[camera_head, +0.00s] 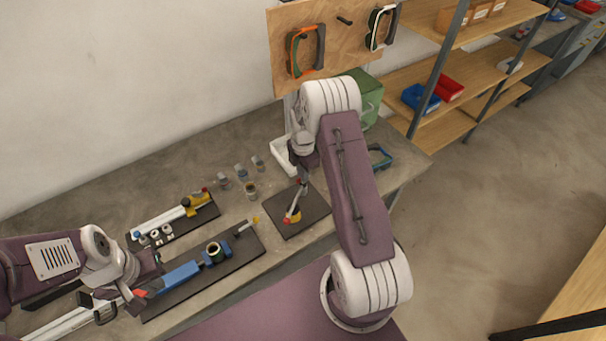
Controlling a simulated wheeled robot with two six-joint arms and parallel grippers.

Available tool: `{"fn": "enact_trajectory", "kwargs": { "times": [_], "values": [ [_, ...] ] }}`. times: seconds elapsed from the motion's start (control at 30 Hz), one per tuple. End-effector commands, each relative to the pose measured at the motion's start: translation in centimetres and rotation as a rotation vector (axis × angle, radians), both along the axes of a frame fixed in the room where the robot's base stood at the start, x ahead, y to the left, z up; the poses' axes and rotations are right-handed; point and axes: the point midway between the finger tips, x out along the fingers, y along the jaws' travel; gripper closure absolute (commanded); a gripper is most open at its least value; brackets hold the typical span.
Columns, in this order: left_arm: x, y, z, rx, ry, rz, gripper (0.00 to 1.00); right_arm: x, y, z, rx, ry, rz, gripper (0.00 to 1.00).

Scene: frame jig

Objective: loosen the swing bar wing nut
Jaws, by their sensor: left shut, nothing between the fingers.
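A dark mat (314,209) under my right arm carries a small fixture with a slanted light bar (294,205), red ends and a yellow-orange part (295,215). The swing bar wing nut cannot be made out for certain. My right gripper (304,183) points down at the upper end of this bar; the arm partly covers it, and I cannot tell whether its fingers are open or touch the bar. My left gripper (140,294) is shut and empty, at the left end of a blue bar (181,274) on a long dark mat (236,261).
A dark round clamp (213,252) stands on the long mat. Another mat (204,213) holds a white bar with a yellow part and small cylinders. A pegboard (343,52) and a green box (370,98) stand behind.

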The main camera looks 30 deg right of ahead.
Motion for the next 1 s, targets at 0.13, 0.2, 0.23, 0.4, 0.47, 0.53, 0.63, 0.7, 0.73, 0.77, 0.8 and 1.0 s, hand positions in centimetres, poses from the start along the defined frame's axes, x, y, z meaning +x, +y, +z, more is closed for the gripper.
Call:
{"fn": "enact_trajectory", "kwargs": {
  "times": [0.13, 0.2, 0.23, 0.4, 0.47, 0.53, 0.63, 0.7, 0.73, 0.77, 0.8, 1.0],
  "values": [
    [0.0, 0.0, 0.1, 0.0, 0.0, 0.0, 1.0, 0.1, 0.0, 0.1, 0.0, -0.002, -0.001, 0.71],
    [0.0, 0.0, 0.0, 0.0, 0.0, 0.0, 1.0, 0.0, 0.0, 0.0, 0.001, 0.0, -0.001, 0.71],
    [0.0, 0.0, 0.0, 0.0, 0.0, 0.0, 1.0, 0.0, 0.0, 0.0, 0.001, 0.001, -0.001, 0.71],
    [0.0, 0.0, -0.2, 0.0, 0.0, 0.0, 1.0, 0.0, 0.0, 0.4, 0.001, 0.0, -0.001, 0.71],
    [0.0, 0.0, -0.5, 0.0, 0.0, 0.0, 1.0, 0.0, 0.0, 1.3, 0.0, -0.001, -0.001, 0.71],
    [0.0, 0.0, -0.9, 0.0, 0.0, 0.0, 1.0, 0.0, 0.0, 2.8, 0.0, -0.003, -0.001, 0.71],
    [0.0, 0.0, -1.3, 0.0, 0.0, 0.0, 1.0, 0.0, 0.0, 5.1, -0.001, -0.004, -0.001, 0.71],
    [0.0, 0.0, -1.5, 0.0, 0.0, 0.0, 1.0, 0.0, 0.0, 6.6, 0.0, -0.005, -0.001, 0.71],
    [0.0, 0.0, -1.6, 0.0, 0.0, 0.0, 1.0, 0.0, 0.0, 7.1, -0.001, -0.004, -0.001, 0.71],
    [0.0, 0.0, -1.6, 0.0, 0.0, 0.0, 1.0, 0.0, 0.0, 7.6, 0.0, -0.003, -0.001, 0.71],
    [0.0, 0.0, -1.6, 0.0, 0.0, 0.0, 1.0, 0.0, 0.0, 8.1, 0.0, -0.003, -0.001, 0.71],
    [0.0, 0.0, -1.7, 0.0, 0.0, 0.0, 1.0, -0.1, 0.0, 9.1, 0.001, 0.0, -0.001, 0.71]
  ]
}}
